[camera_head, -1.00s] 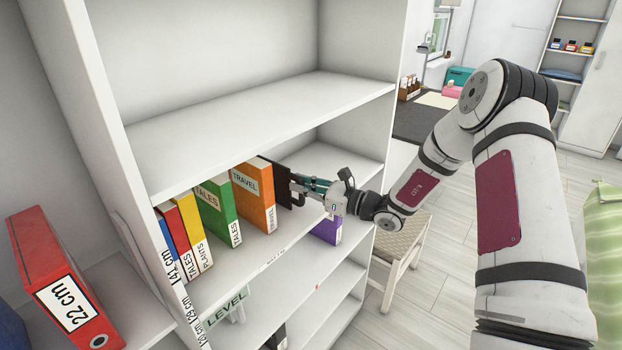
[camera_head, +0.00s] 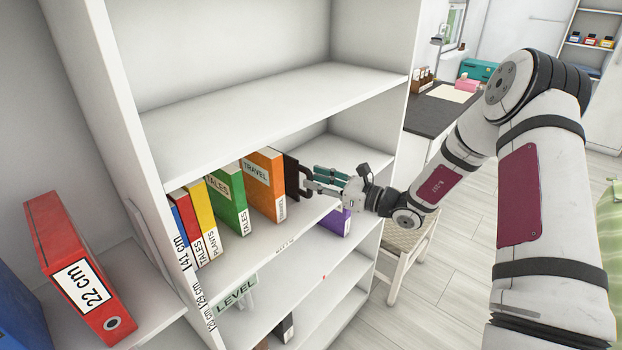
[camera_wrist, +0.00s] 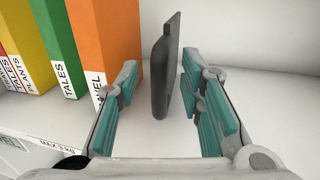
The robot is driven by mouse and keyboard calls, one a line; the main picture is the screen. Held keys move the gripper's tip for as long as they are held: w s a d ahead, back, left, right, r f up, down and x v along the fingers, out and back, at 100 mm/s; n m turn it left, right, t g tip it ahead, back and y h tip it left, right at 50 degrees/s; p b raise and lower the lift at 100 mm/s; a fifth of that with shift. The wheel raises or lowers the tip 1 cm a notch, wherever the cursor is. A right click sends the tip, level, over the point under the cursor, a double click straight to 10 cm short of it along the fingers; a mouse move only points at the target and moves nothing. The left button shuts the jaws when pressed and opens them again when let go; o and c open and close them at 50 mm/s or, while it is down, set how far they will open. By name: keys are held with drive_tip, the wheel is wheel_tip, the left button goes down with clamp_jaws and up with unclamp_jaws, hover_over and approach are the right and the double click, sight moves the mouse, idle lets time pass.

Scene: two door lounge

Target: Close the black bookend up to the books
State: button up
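The black bookend (camera_head: 291,176) stands upright on the shelf at the right end of the book row, close to the orange TRAVEL book (camera_head: 264,182). In the wrist view the bookend (camera_wrist: 164,72) stands between my two fingers, with a narrow gap to the orange book (camera_wrist: 110,38). My gripper (camera_wrist: 163,100) is open. Its left finger is in front of the orange book's spine and its right finger is on the bookend's far side, apart from it.
Left of the orange book stand green (camera_head: 229,198), yellow (camera_head: 202,215), red and blue books. The shelf above (camera_head: 270,100) hangs close over them. A purple book (camera_head: 337,222) is one shelf below. The shelf right of the bookend is bare.

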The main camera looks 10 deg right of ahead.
drive_tip(key=v, duration=0.9)
drive_tip(key=shift+s+d, duration=0.2)
